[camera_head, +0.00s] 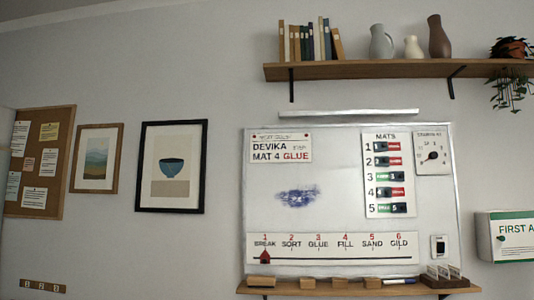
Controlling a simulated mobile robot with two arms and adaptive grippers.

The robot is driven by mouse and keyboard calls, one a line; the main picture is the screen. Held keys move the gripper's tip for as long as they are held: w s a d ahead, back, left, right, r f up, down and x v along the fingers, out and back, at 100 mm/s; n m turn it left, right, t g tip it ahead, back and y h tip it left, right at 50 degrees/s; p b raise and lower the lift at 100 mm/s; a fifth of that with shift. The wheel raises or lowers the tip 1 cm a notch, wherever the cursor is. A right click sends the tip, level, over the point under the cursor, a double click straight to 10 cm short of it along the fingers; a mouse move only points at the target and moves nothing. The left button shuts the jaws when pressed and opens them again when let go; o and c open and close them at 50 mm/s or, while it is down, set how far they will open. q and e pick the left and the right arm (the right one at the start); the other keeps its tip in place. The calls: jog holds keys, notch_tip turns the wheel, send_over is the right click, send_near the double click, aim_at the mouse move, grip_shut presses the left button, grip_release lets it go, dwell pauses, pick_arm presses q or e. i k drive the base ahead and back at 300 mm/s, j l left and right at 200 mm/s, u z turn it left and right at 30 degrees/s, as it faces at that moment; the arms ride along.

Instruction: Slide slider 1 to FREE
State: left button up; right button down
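The MATS panel (389,172) hangs on the right part of the whiteboard, with several numbered sliders in a column. Slider 1 (381,146) is the top row; its dark knob sits at the left, with a red field showing at the right. Its small lettering is too blurred to read. Rows 2 and 4 look the same as row 1. Rows 3 and 5 show a green field at the left and the knob at the right; row 5's green field seems to read FREE. Neither of my grippers is in view.
A wooden ledge (320,291) with blocks and a marker runs below the whiteboard (345,215). A dial card (433,153) is right of the panel. A shelf (370,69) with books and vases hangs above. A first aid box (507,237) is at the right edge.

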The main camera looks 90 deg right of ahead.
aim_at(379, 146)
jog(key=l+z, duration=0.1)
jog(key=z, duration=3.45)
